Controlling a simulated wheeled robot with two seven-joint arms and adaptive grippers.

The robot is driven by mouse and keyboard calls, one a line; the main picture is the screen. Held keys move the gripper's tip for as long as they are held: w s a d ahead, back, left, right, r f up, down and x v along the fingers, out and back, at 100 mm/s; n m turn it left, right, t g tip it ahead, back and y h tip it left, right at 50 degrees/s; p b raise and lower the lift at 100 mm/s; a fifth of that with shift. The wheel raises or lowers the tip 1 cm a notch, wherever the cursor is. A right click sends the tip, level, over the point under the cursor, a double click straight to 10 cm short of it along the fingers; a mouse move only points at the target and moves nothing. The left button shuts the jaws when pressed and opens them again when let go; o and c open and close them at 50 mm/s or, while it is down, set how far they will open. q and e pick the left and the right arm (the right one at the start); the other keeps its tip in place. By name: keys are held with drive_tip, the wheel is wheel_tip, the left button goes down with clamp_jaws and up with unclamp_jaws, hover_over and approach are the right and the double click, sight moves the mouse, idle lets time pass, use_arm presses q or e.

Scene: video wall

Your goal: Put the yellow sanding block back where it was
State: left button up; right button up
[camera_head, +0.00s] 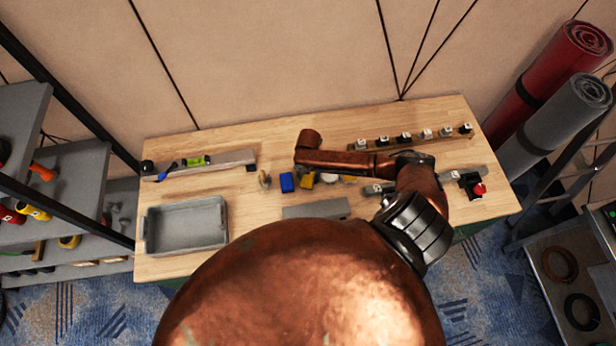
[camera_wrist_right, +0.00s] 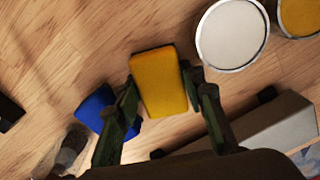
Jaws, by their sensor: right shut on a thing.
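The yellow sanding block (camera_head: 306,180) shows near the middle of the workbench, partly hidden by my right arm. In the right wrist view the yellow block (camera_wrist_right: 159,82) is between the two fingers of my right gripper (camera_wrist_right: 162,95), which is shut on it. I cannot tell whether the block touches the bench top or hangs just above it. A blue block (camera_head: 287,182) lies directly left of it; it also shows in the right wrist view (camera_wrist_right: 94,108), partly behind the left finger. My left gripper is not in view.
A white round disc (camera_wrist_right: 232,35) and a yellow-faced disc (camera_wrist_right: 300,16) lie right of the block. A grey bar (camera_head: 316,211) lies in front. A grey tray (camera_head: 186,225) stands at the left. A wooden rail (camera_head: 418,138) with several knobs runs along the back right.

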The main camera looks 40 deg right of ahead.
sight(308, 177)
drive_tip(key=shift+f, duration=0.15)
drive_tip(key=o, duration=0.9)
wheel_tip(308, 177, up, 12)
drive_tip(key=shift+r, duration=0.2)
